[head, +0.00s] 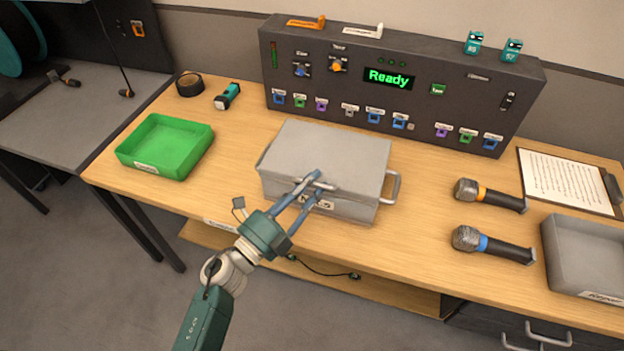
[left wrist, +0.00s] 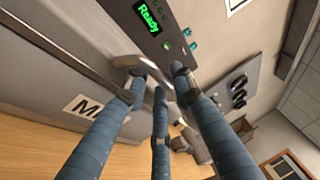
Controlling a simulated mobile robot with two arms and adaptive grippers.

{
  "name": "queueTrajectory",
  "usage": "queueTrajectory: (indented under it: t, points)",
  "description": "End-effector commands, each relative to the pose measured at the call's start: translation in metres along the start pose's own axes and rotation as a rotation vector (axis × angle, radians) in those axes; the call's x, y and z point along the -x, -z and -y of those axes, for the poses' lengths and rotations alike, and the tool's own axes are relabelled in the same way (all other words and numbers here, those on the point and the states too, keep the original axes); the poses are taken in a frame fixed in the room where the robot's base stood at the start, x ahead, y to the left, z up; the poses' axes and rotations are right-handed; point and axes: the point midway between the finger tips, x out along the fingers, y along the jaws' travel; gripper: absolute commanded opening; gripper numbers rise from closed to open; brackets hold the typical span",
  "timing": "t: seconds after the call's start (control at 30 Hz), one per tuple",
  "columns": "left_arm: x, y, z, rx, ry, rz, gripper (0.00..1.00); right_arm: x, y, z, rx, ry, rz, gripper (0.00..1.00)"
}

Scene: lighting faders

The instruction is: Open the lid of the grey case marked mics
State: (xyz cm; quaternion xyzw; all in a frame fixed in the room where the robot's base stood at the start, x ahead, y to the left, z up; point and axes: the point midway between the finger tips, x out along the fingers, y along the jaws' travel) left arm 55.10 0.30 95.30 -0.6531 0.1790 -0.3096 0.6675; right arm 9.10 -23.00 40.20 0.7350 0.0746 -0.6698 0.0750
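The grey case (head: 335,152) stands on the wooden table in the head view, its lid down. Its front label is partly hidden by my fingers; the left wrist view shows the start of the label (left wrist: 85,107), "MI". A small handle (left wrist: 135,68) sticks out at the lid's front edge. My left gripper (head: 317,187) is at the case's front, its blue fingers apart around or just beside this handle. I cannot tell whether they touch it. My right gripper is in neither view.
A green tray (head: 165,146) is left of the case. A control panel (head: 395,85) with a "Ready" display stands behind it. Two microphones (head: 490,195) (head: 492,245), a clipboard (head: 567,182) and a grey bin (head: 590,262) lie to the right. A side handle (head: 394,188) juts from the case.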

Motion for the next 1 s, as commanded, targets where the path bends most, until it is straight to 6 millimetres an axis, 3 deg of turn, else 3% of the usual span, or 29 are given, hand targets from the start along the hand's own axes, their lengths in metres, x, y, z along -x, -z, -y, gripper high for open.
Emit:
queueTrajectory:
  t: [0.33, 0.47, 0.77, 1.0]
  points:
    - [-0.004, 0.000, -0.001, 0.000, -0.001, 0.000, 0.24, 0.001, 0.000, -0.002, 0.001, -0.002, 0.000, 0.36]
    - [-0.004, 0.000, -0.001, 0.000, -0.001, 0.000, 0.00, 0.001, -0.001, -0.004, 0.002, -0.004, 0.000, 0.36]
    - [-0.005, 0.000, 0.001, 0.001, -0.001, 0.000, 0.00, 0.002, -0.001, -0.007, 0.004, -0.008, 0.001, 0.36]
    - [-0.013, -0.006, 0.020, -0.001, 0.002, -0.001, 0.00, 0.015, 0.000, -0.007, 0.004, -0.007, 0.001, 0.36]
